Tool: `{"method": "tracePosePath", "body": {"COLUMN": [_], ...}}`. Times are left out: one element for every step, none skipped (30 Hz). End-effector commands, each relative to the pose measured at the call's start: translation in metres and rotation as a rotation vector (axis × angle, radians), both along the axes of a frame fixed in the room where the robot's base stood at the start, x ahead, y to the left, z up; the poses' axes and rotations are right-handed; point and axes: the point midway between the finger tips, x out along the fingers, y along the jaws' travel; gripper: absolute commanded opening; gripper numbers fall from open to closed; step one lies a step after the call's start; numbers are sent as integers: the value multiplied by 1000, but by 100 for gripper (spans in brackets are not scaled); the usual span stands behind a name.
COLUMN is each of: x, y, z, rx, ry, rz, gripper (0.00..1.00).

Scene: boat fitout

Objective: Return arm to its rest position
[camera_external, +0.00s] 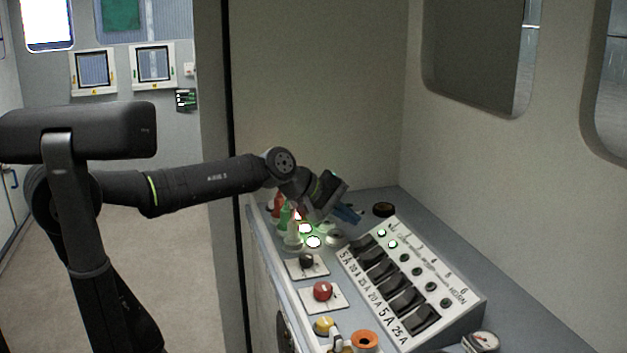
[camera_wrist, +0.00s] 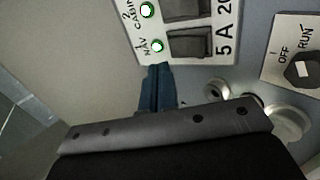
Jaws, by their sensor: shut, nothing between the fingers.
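My gripper (camera_external: 349,214) has blue fingers and hangs over the far end of the console (camera_external: 375,198). The fingers are pressed together with nothing between them; they also show shut in the wrist view (camera_wrist: 157,88). In the wrist view their tips are near the lower edge of the white switch panel (camera_wrist: 222,45), by the lamp marked 1 NAV (camera_wrist: 158,46); I cannot tell whether they touch it. My arm reaches out from the left, away from its base side.
The sloped switch panel (camera_external: 460,296) has several black rockers and two lit green lamps. Levers, lit buttons, a black knob (camera_external: 306,261), a red knob (camera_external: 322,291) and an orange ring (camera_external: 364,341) crowd the console. A wall (camera_external: 310,90) stands behind. Open floor is at left.

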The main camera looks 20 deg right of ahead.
Motion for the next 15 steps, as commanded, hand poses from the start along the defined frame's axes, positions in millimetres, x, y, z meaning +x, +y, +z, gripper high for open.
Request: {"method": "tracePosePath", "body": {"x": [1, 1, 1, 1, 2, 2, 2, 2, 2, 2, 2, 2, 2, 2, 2], "y": [9, 12, 16, 19, 22, 27, 30, 34, 39, 43, 47, 51, 54, 57, 60], "z": [-4, -7, -10, -14, -16, -20, -16, -12, -8, -6, -3, 0, 2, 3, 6], "rx": [-17, -26, -39, -46, -55, -66, -71, -72, -72, -71, -71, -71, -71, -69, -69], "ry": [1, 1, 0, 0, -1, -2, -5, -7, -7, -7, -6, -6, -6, -5, -5], "rz": [4, 4, 5, 6, 8, 12, 11, 11, 10, 11, 10, 10, 10, 10, 10], "gripper": [0, 0, 0, 0, 0, 0, 0, 0, 0, 0, 0, 0, 0, 0, 0]}}
